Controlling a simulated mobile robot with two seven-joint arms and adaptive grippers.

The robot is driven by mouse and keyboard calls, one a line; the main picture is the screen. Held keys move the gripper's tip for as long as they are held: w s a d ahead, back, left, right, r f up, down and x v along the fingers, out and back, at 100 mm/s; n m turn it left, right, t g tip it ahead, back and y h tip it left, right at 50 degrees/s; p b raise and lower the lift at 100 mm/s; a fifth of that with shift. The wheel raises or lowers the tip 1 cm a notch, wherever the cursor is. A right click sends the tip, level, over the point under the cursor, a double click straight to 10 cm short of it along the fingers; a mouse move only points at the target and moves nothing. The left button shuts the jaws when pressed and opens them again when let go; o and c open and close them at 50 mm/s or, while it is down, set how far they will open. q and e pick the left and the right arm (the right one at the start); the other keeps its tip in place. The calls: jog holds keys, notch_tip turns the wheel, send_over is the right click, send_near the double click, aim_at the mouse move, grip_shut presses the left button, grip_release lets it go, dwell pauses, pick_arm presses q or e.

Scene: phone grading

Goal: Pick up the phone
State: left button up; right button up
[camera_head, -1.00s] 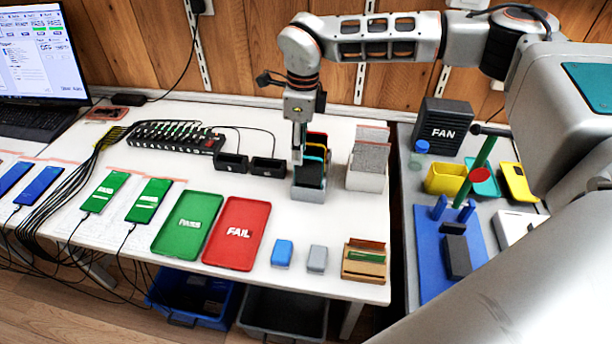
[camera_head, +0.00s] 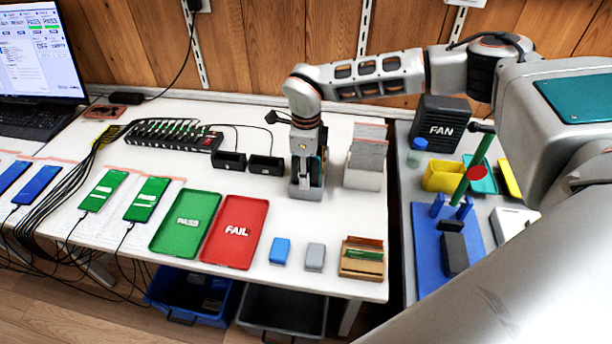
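My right gripper (camera_head: 304,178) points straight down at a small grey rack (camera_head: 305,194) that holds upright phones. Its fingers are down at the rack's slots, and the wrist hides most of the phones. A dark phone edge (camera_head: 317,172) shows just right of the fingers. I cannot tell whether the fingers are closed on a phone. Two phones with green screens (camera_head: 103,190) (camera_head: 147,199) lie cabled on the table at left. Two blue-screen phones (camera_head: 38,185) (camera_head: 13,175) lie farther left. My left gripper is not in view.
A green PASS tray (camera_head: 185,240) and a red FAIL tray (camera_head: 228,255) lie front centre. A grey-filled white bin (camera_head: 363,178) stands close right of the rack. Two black holders (camera_head: 266,166) stand to its left. A side bench with a FAN box (camera_head: 440,124) is at right.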

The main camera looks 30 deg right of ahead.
grip_shut()
jog(key=shift+r, duration=0.1)
